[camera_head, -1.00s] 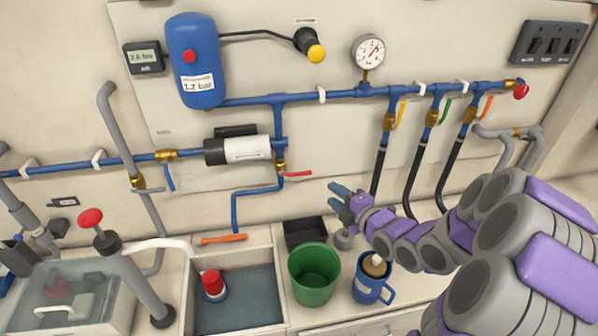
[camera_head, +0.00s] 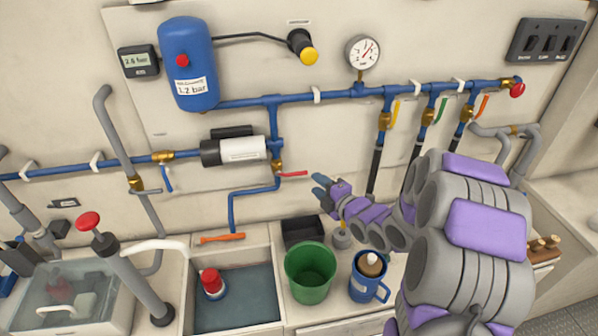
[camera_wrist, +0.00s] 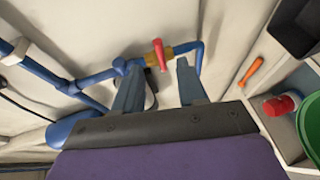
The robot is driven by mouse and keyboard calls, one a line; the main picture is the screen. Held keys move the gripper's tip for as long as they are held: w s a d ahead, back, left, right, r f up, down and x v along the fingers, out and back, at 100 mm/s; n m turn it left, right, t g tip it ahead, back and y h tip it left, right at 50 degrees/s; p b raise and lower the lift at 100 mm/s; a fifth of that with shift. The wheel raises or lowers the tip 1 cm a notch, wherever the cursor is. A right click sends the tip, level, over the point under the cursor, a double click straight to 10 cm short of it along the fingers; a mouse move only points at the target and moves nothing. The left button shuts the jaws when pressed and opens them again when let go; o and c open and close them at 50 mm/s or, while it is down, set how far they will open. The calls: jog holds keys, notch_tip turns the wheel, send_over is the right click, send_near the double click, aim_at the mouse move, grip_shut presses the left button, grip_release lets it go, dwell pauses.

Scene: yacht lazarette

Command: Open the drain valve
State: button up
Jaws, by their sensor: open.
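A brass valve (camera_head: 277,166) with a red lever (camera_head: 292,174) sits on the blue pipe below the pump. I take it for the drain valve; I can read no label on it. The lever sticks out to the right, across the vertical pipe. My gripper (camera_head: 322,190) is open and empty, below and right of the lever in the head view. In the wrist view the red lever (camera_wrist: 160,54) and the brass body (camera_wrist: 170,50) lie beyond my two open fingertips (camera_wrist: 158,76), between them in the picture and apart from them.
Below are a sink (camera_head: 238,307) holding a red-capped item (camera_head: 211,282), an orange tool (camera_head: 222,238), a black bin (camera_head: 303,230), a green bucket (camera_head: 310,272) and a blue mug (camera_head: 367,287). A pump (camera_head: 236,150) and blue tank (camera_head: 190,65) are on the wall.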

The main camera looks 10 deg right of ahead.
aim_at(298, 174)
jog(key=x, duration=0.4)
jog(key=a+b+x, duration=0.1)
jog(key=x, duration=0.4)
jog(key=shift+a, duration=0.15)
jog(key=shift+w+f, duration=0.2)
jog(key=shift+w, duration=0.6)
jog(key=shift+a, duration=0.3)
jog(key=shift+c, duration=0.4)
jog(key=shift+d, duration=0.1)
grip_shut()
